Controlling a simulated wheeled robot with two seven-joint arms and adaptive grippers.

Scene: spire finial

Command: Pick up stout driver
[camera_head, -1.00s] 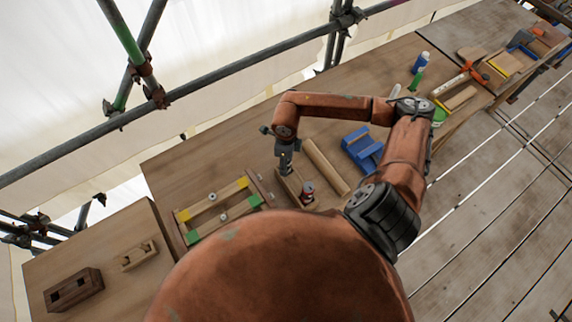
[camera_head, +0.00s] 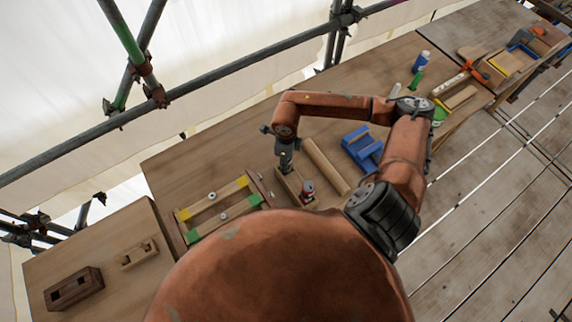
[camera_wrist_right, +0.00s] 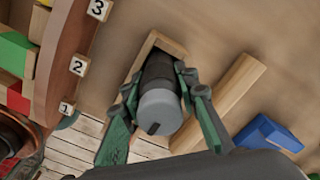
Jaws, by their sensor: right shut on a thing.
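The driver (camera_wrist_right: 160,105) shows in the right wrist view as a thick dark cylinder with a pale grey, slotted end facing the camera. It sits at a narrow wooden tray (camera_wrist_right: 152,43) whose rim shows beyond it. My right gripper (camera_wrist_right: 158,80) is shut on the driver, with one green finger along each side. In the head view the right gripper (camera_head: 285,163) points down at the wooden tray (camera_head: 291,187) on the bench, and the driver is too small to make out. Whether the driver touches the tray floor cannot be told. My left gripper is not in view.
A long wooden bar (camera_head: 326,167) and a blue vise (camera_head: 362,148) lie right of the tray. A frame with yellow and green corners (camera_head: 218,208) lies left. Numbered blocks (camera_wrist_right: 78,66) sit close by in the wrist view.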

